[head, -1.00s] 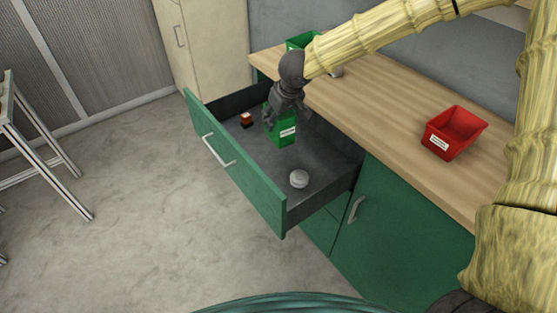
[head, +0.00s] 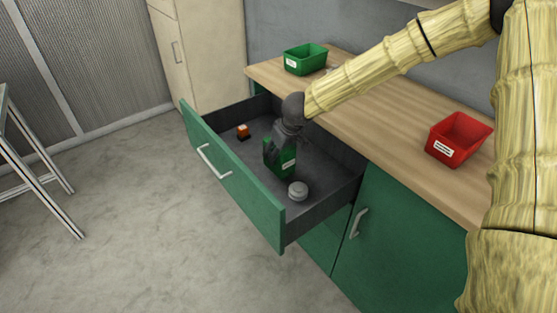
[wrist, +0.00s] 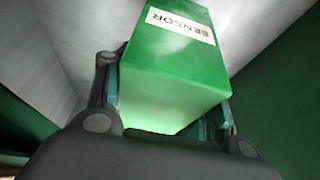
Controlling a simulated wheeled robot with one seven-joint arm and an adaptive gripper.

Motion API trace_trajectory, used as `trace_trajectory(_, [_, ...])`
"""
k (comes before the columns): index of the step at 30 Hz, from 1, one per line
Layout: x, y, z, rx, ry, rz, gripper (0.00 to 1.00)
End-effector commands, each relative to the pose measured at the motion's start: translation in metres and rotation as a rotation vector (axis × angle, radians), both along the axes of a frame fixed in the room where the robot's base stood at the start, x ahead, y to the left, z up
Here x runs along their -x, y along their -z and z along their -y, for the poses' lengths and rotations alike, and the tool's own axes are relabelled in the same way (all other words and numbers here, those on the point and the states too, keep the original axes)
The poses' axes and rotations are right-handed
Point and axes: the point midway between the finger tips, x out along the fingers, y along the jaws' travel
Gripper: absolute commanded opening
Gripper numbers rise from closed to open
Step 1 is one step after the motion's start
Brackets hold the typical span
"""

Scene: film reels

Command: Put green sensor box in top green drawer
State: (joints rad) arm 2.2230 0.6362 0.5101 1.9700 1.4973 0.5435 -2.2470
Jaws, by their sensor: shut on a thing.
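The green sensor box (head: 281,164) is in my gripper (head: 283,143), inside the open top green drawer (head: 236,180). In the wrist view the green box (wrist: 172,75) with its white "SENSOR" label sits between the two fingers of my gripper (wrist: 168,110), which are shut on it. The drawer is pulled well out, and its grey floor shows around the box. I cannot tell whether the bottom of the box touches the drawer floor.
In the drawer lie a small orange and black object (head: 243,131) and a round white object (head: 298,190). A green bin (head: 305,60) and a red bin (head: 459,139) stand on the wooden worktop (head: 385,115). A stool-like frame (head: 40,170) stands at far left.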

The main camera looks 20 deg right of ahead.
Motion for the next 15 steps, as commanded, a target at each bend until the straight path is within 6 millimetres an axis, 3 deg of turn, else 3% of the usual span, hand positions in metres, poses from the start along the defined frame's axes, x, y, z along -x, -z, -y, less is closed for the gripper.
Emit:
trace_trajectory(6, [0.0,0.029,0.0,-0.001,0.0,-0.001,0.23])
trace_trajectory(15, [0.0,0.031,0.0,0.0,0.0,0.001,0.23])
